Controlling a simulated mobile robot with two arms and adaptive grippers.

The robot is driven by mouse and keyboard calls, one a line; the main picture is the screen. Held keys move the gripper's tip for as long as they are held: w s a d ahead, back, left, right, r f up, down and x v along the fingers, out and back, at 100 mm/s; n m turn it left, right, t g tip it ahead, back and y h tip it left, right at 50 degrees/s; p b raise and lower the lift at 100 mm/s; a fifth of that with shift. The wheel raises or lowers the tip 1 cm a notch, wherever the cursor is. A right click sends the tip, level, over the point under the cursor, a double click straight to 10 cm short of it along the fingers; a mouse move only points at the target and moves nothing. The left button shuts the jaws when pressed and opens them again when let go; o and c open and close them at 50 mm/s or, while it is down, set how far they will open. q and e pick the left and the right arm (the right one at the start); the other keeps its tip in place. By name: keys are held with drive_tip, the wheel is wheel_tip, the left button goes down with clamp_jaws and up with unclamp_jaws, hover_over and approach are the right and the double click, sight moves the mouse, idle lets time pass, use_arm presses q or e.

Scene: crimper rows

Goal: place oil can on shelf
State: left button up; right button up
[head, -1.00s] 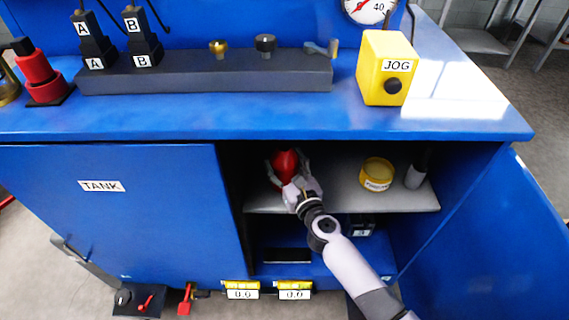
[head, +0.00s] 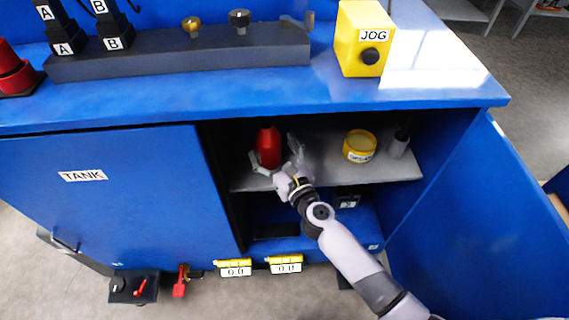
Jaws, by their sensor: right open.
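The red oil can (head: 268,146) stands upright on the grey shelf (head: 330,172) inside the open blue cabinet, toward the shelf's left end. My right gripper (head: 274,160) is open, with its fingers spread on the near side and flanks of the can. The can's lower part is partly hidden by the gripper. I cannot tell whether a finger still touches it. My left gripper is not in view.
A yellow tin (head: 360,146) and a grey bottle with a dark top (head: 399,143) stand on the shelf to the right. The closed TANK door (head: 110,205) is left of the opening; the open door (head: 490,220) is at right. The countertop edge overhangs the shelf.

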drive_tip(key=v, duration=0.8)
drive_tip(key=shift+s, duration=0.2)
drive_tip(key=shift+d+r, duration=0.1)
drive_tip(key=shift+d, duration=0.05)
drive_tip(key=s+d+f+n+g+h, duration=0.1)
drive_tip(key=s+d+f+n+g, duration=0.25)
drive_tip(key=f+n, duration=0.65)
drive_tip(key=s+d+f+n+g+h, duration=0.25)
drive_tip(key=s+f+n, duration=0.4)
drive_tip(key=f, duration=0.65)
drive_tip(key=s+d+f+n+g, duration=0.2)
drive_tip(key=s+d+f+n, duration=0.15)
drive_tip(key=f+n, duration=0.7)
drive_tip(key=s+d+f+n+g+h, duration=0.1)
drive_tip(key=s+d+f+n+g, duration=0.1)
drive_tip(key=s+f, duration=0.3)
drive_tip(key=s+d+f+n+g+h, duration=0.1)
drive_tip(key=s+f, duration=0.5)
drive_tip(key=s, duration=0.8)
drive_tip(key=s+d+f+n+g+h, duration=0.1)
drive_tip(key=s+d+f+n+g, duration=0.3)
drive_tip(key=s, duration=0.5)
wheel_tip(320, 180, down, 2)
drive_tip(key=shift+s+d+g, duration=0.3)
drive_tip(key=shift+d, duration=0.9)
